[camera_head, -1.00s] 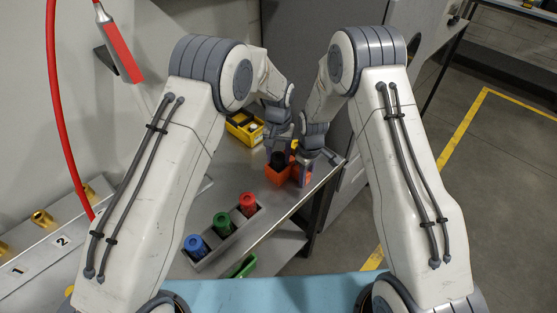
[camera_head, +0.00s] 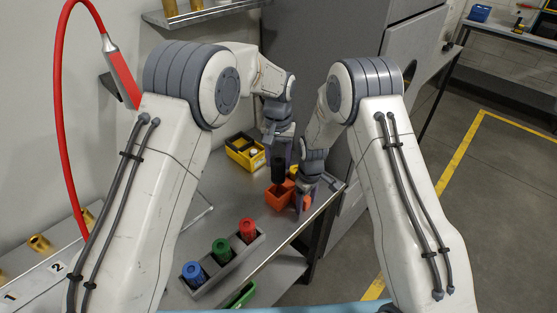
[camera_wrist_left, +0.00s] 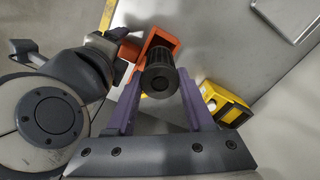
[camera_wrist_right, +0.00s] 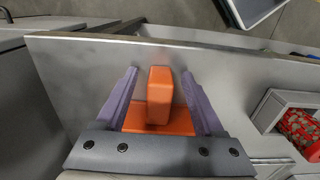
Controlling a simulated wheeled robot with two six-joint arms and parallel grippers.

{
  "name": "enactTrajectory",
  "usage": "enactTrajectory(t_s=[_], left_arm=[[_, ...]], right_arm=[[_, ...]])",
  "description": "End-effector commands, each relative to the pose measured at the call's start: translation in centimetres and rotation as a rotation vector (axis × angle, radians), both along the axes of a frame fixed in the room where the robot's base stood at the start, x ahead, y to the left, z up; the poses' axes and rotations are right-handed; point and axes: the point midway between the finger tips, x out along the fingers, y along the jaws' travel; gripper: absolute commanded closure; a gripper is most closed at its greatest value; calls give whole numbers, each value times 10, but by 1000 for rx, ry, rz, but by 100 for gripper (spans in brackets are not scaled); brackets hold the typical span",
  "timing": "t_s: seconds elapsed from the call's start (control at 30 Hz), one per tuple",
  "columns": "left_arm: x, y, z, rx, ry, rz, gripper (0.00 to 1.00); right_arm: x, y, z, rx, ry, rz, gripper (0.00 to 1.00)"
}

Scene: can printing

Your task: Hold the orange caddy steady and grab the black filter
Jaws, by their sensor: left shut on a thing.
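The orange caddy (camera_head: 279,198) stands on the metal table near its right edge. The black filter (camera_head: 278,171) is a ribbed dark cylinder. My left gripper (camera_head: 281,155) is shut on the filter and holds it upright above the caddy. In the left wrist view the filter (camera_wrist_left: 160,80) is between the purple fingers, with the caddy (camera_wrist_left: 163,37) behind it. My right gripper (camera_head: 305,201) is low at the caddy's right side. In the right wrist view its fingers are open around an upright orange part of the caddy (camera_wrist_right: 160,95), with gaps on both sides.
A yellow bin (camera_head: 245,152) stands on the table behind the caddy. A grey rack (camera_head: 228,262) with blue, green and red cylinders is nearer. A grey cabinet (camera_head: 335,70) rises behind the table. Bare table lies left of the caddy.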

Motion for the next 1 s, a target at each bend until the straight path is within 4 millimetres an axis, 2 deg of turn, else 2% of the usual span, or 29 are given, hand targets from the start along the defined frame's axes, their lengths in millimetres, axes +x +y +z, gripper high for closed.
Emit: enactTrajectory(t_s=[0.23, 0.37, 0.8, 1.0], left_arm=[[0, 0, 0, 0, 0, 0, 100], [0, 0, 0, 0, 0, 0, 100], [0, 0, 0, 0, 0, 0, 100], [0, 0, 0, 0, 0, 0, 100]], right_arm=[[0, 0, 1, -1, 1, 0, 30], [1, 0, 12, 1, -2, 0, 30], [1, 0, 99, 1, -4, 0, 30], [0, -1, 117, 0, 0, 0, 30]])
